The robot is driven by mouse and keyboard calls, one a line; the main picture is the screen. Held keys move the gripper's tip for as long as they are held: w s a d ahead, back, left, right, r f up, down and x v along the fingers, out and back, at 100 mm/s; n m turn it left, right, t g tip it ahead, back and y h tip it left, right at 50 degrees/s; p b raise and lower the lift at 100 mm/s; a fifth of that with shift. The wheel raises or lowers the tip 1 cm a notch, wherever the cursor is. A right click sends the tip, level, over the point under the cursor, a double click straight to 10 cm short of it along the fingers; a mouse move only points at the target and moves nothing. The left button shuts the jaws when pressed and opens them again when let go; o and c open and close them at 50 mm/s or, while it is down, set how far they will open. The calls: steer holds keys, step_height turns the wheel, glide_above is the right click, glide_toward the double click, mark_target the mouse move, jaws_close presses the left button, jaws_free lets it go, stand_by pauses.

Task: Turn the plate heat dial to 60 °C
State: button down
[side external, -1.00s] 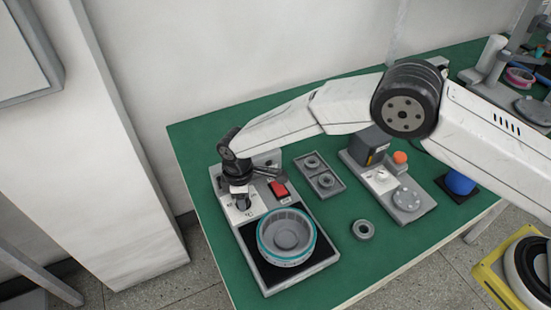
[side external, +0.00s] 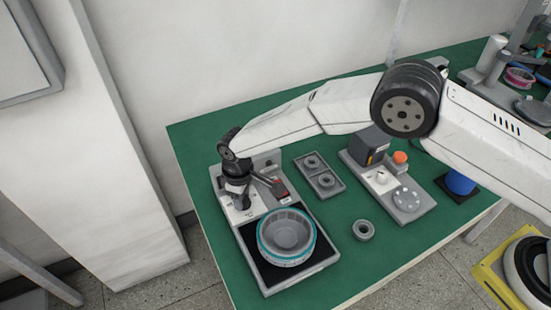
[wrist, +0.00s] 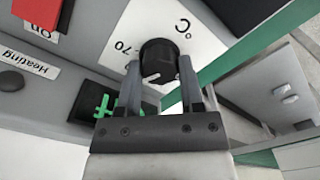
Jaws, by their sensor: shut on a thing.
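The plate heat dial is a black round knob (wrist: 160,58) on a white scale plate with "70" and "°C" printed on it, seen in the wrist view. A pale pointer mark shows on the knob's near side; the fingers hide part of the scale, so I cannot read the setting. My gripper (wrist: 160,70) has one finger on each side of the knob and is shut on it. In the side external view my gripper (side external: 240,203) is low over the heater unit's back left part and hides the dial.
The grey heater unit (side external: 262,164) carries a teal-rimmed round housing (side external: 286,236) on its black plate. A tray with two rings (side external: 320,176) and a loose ring (side external: 363,230) lie to the right on green mat.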

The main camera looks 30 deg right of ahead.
steer(key=shift+c, duration=1.1)
jaws_free()
steer(key=shift+r, duration=0.1)
steer(key=shift+r, duration=3.8)
steer(key=shift+d, duration=0.1)
